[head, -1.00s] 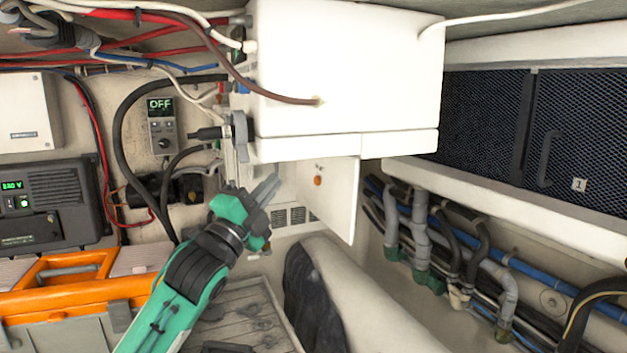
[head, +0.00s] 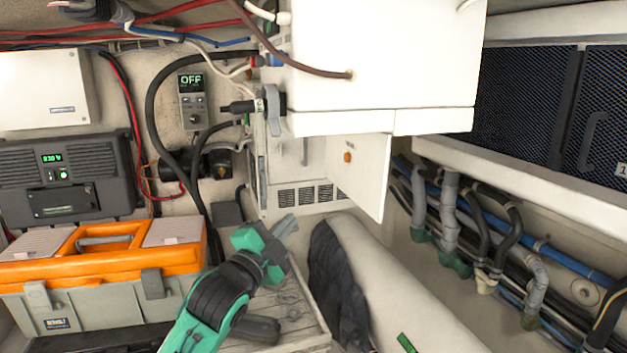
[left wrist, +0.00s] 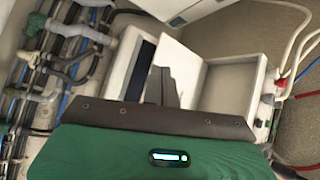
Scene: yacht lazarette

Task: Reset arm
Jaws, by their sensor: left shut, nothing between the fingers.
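My left arm, green and dark grey, comes up from the bottom of the head view. Its gripper (head: 284,228) is shut and empty, below the white cabinet (head: 385,55) and its open door flap (head: 362,175). In the left wrist view the gripper's dark fingers (left wrist: 162,88) are together, with the pale cabinet and the open flap beyond them. My right gripper is in neither view.
An orange and grey toolbox (head: 105,270) stands at left, below a black power unit (head: 65,180). A control panel reading OFF (head: 192,100) is on the wall. Hoses and pipes (head: 475,225) run along the right wall. A wooden crate (head: 290,315) lies beneath my arm.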

